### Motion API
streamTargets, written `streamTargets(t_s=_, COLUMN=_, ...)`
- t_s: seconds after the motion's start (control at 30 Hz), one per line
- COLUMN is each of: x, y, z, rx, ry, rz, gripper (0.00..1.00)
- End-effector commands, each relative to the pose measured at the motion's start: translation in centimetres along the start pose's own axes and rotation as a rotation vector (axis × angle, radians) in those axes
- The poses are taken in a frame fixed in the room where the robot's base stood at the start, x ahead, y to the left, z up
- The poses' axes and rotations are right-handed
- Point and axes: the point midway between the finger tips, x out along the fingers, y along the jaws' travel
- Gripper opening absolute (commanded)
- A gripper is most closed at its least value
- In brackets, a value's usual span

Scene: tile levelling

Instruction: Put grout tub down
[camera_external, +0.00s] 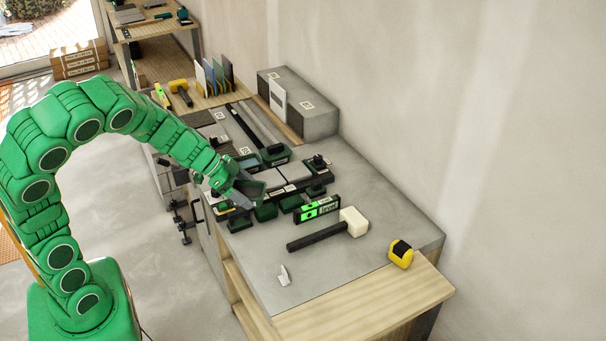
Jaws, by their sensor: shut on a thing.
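My gripper (246,195) reaches over the left edge of the grey workbench (375,212). It is shut on a dark green block-like thing (255,189), which seems to be the grout tub. The tub looks tilted and close above the bench items; whether it touches anything below is hard to tell. The fingers and arm hide part of it. Other dark green pieces, one of them a small block (265,212), sit on the bench just below and right of the gripper.
A green level (317,209), a white-headed mallet (353,221), a small white piece (284,275) and a yellow tape measure (401,254) lie on the bench. A tile assembly (290,187) is right of the gripper. A grey block (299,103) stands behind. The front bench surface is mostly clear.

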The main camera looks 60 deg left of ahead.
Motion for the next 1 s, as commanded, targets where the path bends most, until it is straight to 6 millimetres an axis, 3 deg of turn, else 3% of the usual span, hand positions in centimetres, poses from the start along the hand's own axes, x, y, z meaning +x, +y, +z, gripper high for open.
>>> streamTargets(t_s=0.6, x=7.6, y=14.7, z=-7.4, rx=0.263, ry=0.0, rz=0.274, gripper=0.31)
streamTargets(t_s=0.8, x=9.1, y=20.0, z=-8.7, rx=0.34, ry=-0.004, rz=0.36, gripper=0.31)
streamTargets(t_s=1.0, x=9.9, y=23.4, z=-9.4, rx=0.388, ry=-0.005, rz=0.414, gripper=0.31)
